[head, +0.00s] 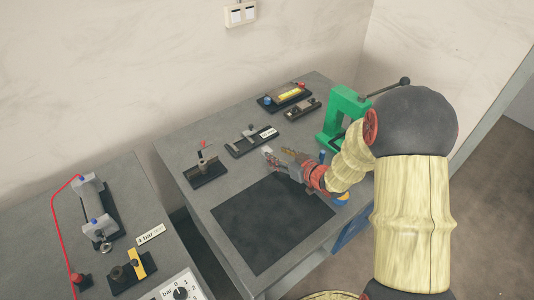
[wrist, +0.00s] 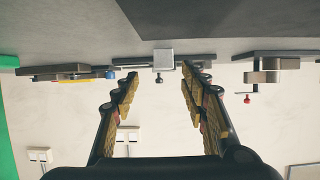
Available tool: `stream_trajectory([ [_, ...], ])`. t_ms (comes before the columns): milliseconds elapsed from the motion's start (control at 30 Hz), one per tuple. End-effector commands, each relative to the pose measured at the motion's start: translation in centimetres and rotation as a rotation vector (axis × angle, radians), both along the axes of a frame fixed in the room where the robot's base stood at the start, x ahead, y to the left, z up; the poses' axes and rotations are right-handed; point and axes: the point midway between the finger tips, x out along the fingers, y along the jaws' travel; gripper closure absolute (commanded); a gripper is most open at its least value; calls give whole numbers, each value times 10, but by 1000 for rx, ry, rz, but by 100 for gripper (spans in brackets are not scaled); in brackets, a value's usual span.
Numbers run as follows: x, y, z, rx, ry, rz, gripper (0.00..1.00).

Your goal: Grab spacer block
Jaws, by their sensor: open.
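A small light grey block (wrist: 163,60), which looks like the spacer block, shows between my fingers in the wrist view, ahead of their tips. In the head view a pale grey patch (head: 267,150) beside my fingertips may be the same block; this is partly unclear. My gripper (head: 279,157) is over the grey table, between the dark mat and the middle fixture. In the wrist view my gripper (wrist: 160,75) is open, with its fingers spread on either side of the block and nothing held. I cannot tell whether the block rests on the fixture or in front of it.
The middle fixture (head: 240,149) has a dark base. Another fixture (head: 207,175) stands to its left, and one with a yellow part (head: 289,95) stands behind. A green press (head: 345,105) is close on the right. The dark mat (head: 270,225) is bare.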

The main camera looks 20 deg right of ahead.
Motion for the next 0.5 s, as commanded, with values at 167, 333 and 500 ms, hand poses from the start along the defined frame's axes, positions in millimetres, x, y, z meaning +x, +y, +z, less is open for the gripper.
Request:
stream_trajectory([
  [167, 12, 6, -6, -2, 0, 2, 56],
  [333, 28, 18, -13, -2, 0, 3, 56],
  [500, 48, 26, -20, -1, 1, 0, 56],
])
